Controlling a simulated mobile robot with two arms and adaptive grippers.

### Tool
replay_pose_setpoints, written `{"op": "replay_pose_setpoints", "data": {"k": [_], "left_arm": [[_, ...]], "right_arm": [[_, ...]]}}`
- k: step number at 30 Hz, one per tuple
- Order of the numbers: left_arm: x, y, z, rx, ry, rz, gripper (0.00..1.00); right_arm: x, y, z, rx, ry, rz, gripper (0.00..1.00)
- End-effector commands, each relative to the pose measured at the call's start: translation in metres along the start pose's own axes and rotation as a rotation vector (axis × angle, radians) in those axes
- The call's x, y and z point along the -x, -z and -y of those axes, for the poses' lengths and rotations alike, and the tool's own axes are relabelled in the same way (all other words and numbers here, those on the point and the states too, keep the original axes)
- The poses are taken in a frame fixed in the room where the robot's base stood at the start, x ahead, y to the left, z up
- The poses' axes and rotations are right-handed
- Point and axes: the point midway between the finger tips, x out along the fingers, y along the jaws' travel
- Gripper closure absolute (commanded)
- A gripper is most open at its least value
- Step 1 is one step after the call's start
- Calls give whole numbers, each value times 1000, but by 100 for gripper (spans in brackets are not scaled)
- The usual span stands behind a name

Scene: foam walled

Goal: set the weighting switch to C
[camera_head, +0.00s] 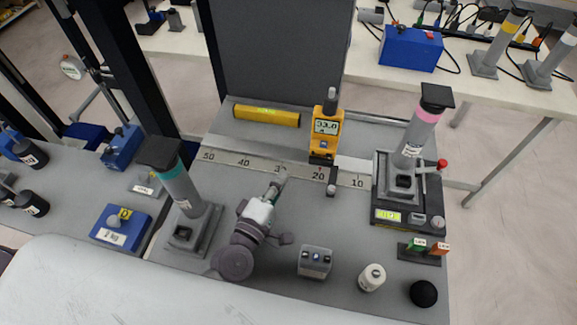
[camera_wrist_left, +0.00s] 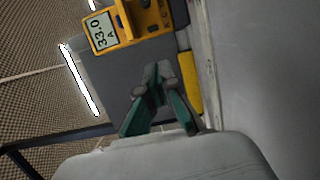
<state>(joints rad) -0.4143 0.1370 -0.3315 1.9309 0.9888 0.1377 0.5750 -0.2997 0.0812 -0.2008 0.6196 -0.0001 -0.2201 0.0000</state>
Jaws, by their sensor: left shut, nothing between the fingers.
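The yellow sound meter (camera_head: 326,128) stands upright on a dark mount near the ruler, to the right of my left gripper. It also shows in the left wrist view (camera_wrist_left: 126,24), where its display reads 33.0 with an A below. Small dark controls and letters sit beside the display; the weighting switch and its position cannot be made out clearly. My left gripper (camera_head: 280,172) is shut and empty near the ruler, apart from the meter. In the left wrist view its fingertips (camera_wrist_left: 158,72) are together, below the meter in the picture. My right gripper is not in view.
A ruler strip (camera_head: 235,160) crosses the bench. A grey post with a teal band (camera_head: 178,185) stands left; a pink-banded one (camera_head: 416,130) stands right on a dark instrument. A yellow bar (camera_head: 267,115) lies behind the ruler. A small grey box (camera_head: 315,262) stands in front.

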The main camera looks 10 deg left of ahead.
Motion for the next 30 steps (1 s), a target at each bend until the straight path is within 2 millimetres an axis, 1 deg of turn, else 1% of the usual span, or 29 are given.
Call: {"op": "replay_pose_setpoints", "data": {"k": [1,3,7,14,21,25,28,30], "left_arm": [[8,0,2,-1,1,1,100],[16,0,2,-2,2,1,100],[24,0,1,-2,1,0,100],[26,0,0,-1,-1,0,100],[26,0,0,-1,0,0,100],[26,0,-1,-1,0,0,100],[26,0,-9,-1,-1,0,100],[26,0,-24,-1,-1,0,100]], "right_arm": [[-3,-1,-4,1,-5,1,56],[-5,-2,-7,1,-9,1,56],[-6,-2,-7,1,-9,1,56],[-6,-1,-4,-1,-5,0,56],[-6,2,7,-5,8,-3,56],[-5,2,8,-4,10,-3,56],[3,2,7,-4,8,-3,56],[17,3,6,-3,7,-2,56]]}}
